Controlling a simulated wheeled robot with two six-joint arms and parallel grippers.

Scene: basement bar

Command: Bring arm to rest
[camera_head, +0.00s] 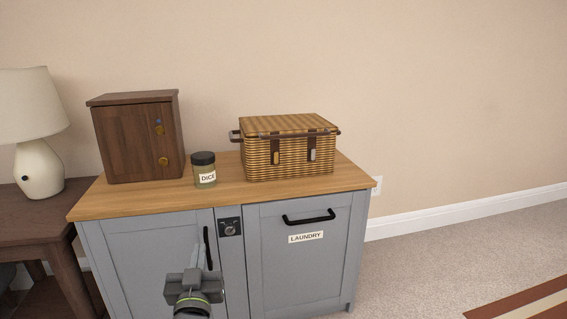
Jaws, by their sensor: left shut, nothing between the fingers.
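My left gripper (199,257) is at the bottom of the head view, in front of the left door of a grey cabinet (136,246). Its fingers point up and are shut with nothing between them. They look close to the door's black vertical handle (207,248), but I cannot tell whether they touch it. My right gripper does not show.
On the wooden top (220,199) stand a brown wooden box (130,145), a dice jar (204,171) and a closed wicker basket (270,155). A "LAUNDRY" door (290,265) is at right. A lamp (38,165) stands on a side table at left.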

